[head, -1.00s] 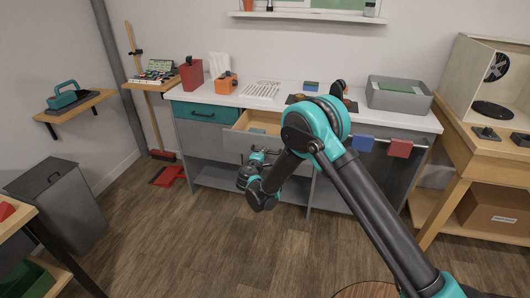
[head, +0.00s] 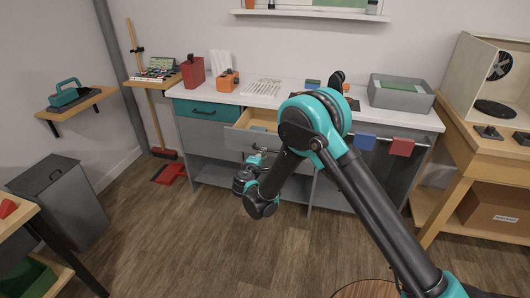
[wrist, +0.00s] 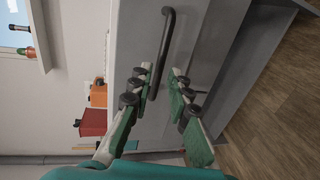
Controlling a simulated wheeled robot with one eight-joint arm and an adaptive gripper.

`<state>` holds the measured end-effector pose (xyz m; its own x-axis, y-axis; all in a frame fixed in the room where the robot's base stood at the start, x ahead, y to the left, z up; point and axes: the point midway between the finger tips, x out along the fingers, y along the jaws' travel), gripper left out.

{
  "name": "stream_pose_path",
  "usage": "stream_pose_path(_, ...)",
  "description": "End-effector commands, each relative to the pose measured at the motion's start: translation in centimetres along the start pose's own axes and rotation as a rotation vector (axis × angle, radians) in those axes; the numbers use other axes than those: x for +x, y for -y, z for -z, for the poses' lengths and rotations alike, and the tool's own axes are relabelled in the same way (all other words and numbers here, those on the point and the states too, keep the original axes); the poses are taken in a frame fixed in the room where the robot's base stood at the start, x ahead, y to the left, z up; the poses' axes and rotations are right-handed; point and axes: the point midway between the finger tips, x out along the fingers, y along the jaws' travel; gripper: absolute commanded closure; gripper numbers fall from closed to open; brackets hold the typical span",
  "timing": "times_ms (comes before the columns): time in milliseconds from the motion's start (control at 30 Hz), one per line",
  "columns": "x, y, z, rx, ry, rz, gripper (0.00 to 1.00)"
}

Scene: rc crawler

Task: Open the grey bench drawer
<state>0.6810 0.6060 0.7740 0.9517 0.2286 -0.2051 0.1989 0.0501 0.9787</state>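The grey bench drawer (head: 236,140) stands partly open below the worktop, its pale wooden inside showing in the head view. Something blue-green lies inside it. Its dark bar handle (wrist: 167,45) shows close up in the wrist view, across the grey drawer front (wrist: 205,40). My gripper (wrist: 163,75) is at the handle, its two green-padded fingers apart. The handle's near end lies between them, close to the left finger, with a gap to the right finger. In the head view my gripper is small and partly hidden by my arm.
A shut teal drawer (head: 208,106) is left of the grey one. Red and blue cloths (head: 402,147) hang on a rail at the right. A grey bin (head: 60,200) stands at the left.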

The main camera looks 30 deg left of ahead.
Motion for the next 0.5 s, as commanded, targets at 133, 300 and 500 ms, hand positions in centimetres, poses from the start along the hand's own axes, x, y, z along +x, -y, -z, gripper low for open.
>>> stream_pose_path(133, -3.1, 0.0, 0.1, -0.001, -0.002, 0.0, 0.82)
stream_pose_path(300, -5.6, 0.0, 0.0, 0.0, -0.001, 0.001, 0.82)
stream_pose_path(500, -6.7, 0.0, -0.1, 0.0, 0.001, 0.001, 0.82)
